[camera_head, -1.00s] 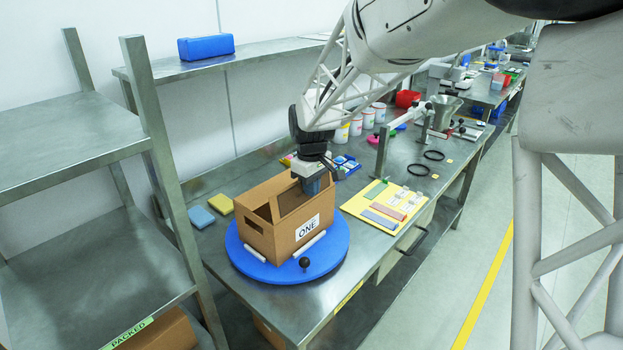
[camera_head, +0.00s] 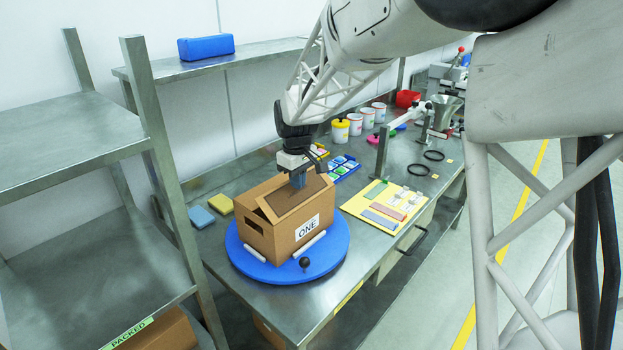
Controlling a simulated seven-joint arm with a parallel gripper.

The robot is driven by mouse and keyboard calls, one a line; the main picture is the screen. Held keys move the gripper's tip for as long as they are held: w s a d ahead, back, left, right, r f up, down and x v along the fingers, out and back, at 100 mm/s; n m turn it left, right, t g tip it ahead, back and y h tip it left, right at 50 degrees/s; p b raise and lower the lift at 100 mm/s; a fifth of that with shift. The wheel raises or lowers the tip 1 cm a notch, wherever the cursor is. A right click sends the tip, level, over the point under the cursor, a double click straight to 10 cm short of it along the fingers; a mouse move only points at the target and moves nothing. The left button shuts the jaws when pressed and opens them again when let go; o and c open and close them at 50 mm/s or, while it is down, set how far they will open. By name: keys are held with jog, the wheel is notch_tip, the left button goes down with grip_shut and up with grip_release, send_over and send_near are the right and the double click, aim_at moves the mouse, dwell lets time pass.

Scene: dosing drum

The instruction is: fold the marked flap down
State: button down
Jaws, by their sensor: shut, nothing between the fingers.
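The open-topped cardboard box (camera_head: 270,238), labelled "ONE", stands on the blue round turntable (camera_head: 245,262). A brown flap (camera_head: 285,200) lies inward, sloping over much of the box opening. A smaller end flap (camera_head: 266,210) shows at the left of the opening. No mark can be made out on either flap at this size. My gripper (camera_head: 298,184) is shut and empty. It points down over the right part of the larger flap, at or very near its surface; contact cannot be told. The fingertips hide a little of that flap.
A yellow board (camera_head: 372,206) with strips lies to the right. Blue and yellow sponges (camera_head: 220,204) lie left. A metal rack stands at far left.

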aim_at(292, 189)
jog(key=shift+w+a, duration=0.25)
dwell(0.4)
jog(key=shift+w+a+f, duration=0.3)
jog(key=shift+f, duration=0.15)
jog(key=shift+w+a+f, duration=0.25)
jog(key=shift+f, duration=1.15)
jog(key=shift+r, duration=0.15)
jog(key=shift+r, duration=3.9)
jog(key=shift+s, duration=0.1)
